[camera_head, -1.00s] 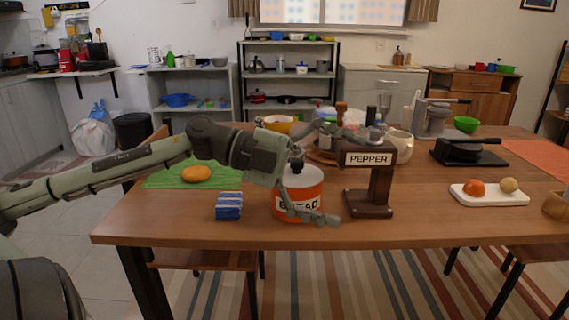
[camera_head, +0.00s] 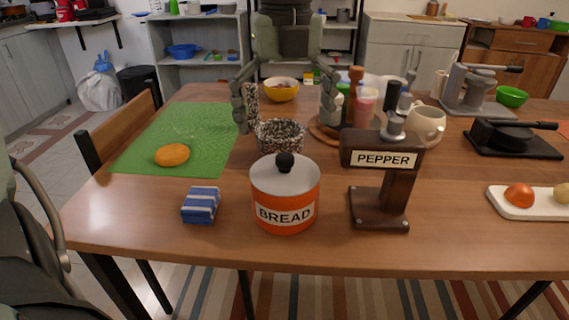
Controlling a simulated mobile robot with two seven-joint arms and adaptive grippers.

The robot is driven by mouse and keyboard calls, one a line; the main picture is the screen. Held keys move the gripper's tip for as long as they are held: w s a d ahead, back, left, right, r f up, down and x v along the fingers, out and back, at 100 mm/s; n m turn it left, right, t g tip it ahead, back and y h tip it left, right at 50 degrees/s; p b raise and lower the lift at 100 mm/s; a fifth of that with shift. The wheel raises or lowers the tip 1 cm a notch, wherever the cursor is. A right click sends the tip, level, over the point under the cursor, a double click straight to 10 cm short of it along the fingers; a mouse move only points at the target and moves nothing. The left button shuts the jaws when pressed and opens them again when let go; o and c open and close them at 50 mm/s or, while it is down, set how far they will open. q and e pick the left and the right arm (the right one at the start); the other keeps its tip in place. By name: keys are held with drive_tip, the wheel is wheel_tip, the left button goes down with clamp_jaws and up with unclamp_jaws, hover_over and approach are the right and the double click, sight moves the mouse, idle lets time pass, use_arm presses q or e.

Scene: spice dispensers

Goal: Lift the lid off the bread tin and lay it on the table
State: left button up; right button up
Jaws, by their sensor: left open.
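The orange bread tin (camera_head: 287,212) stands upright near the table's front edge, its "BREAD" label facing me. Its pale grey lid (camera_head: 268,179) is on top, with a black knob (camera_head: 285,163) at the middle. My right gripper is not in view.
A blue-and-white striped block (camera_head: 201,205) lies left of the tin, and a brown pepper dispenser (camera_head: 384,185) stands close on its right. A speckled bowl (camera_head: 280,138) is behind it. Bare table (camera_head: 140,215) lies at the front left.

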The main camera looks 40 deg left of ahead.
sight(283, 156)
use_arm(q)
drive_tip(key=f, duration=0.6)
drive_tip(key=shift+s+d+f+p, duration=0.1)
drive_tip(key=shift+s+f+p, duration=0.1)
drive_tip(key=shift+p, duration=0.2)
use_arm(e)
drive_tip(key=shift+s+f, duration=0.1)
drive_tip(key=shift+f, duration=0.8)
use_arm(q)
drive_tip(key=shift+c, duration=0.5)
drive_tip(key=c, duration=1.4)
drive_tip(key=shift+s, duration=0.1)
clamp_jaws()
drive_tip(key=shift+f, duration=0.1)
